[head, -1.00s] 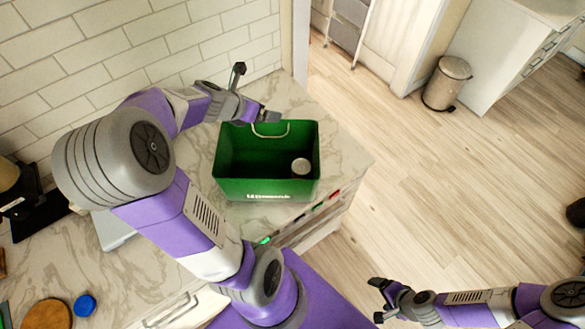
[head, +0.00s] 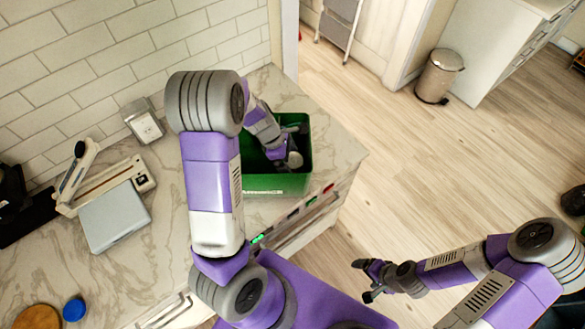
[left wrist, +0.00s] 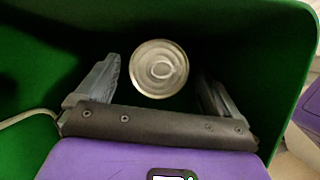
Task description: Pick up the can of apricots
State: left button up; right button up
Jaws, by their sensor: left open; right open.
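A can (left wrist: 159,69) stands in the green bin (head: 262,184), seen from above as a round silver lid with a pull ring. Its label is hidden, so I cannot read what it holds. My left gripper (head: 286,152) reaches down into the bin and is open. In the left wrist view its two fingers lie left and right of the can, with a gap on each side. In the head view the gripper largely covers the can. My right gripper (head: 364,281) is open and empty, out over the floor at the lower right.
The bin stands near the counter's (head: 335,150) right corner, its walls close around my left gripper. A scale-like grey device (head: 115,217), a small metal box (head: 143,122) and a blue lid (head: 74,310) lie to the left. A trash can (head: 438,77) stands on the floor.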

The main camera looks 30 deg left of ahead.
pick_arm(q)
jog(key=x, duration=0.3)
jog(key=shift+w+f+b, duration=0.15)
jog(key=shift+f+b, duration=0.1)
jog(key=shift+b, duration=0.05)
jog(key=c, duration=1.2)
jog(key=shift+c, duration=0.5)
jog(key=shift+r, duration=0.15)
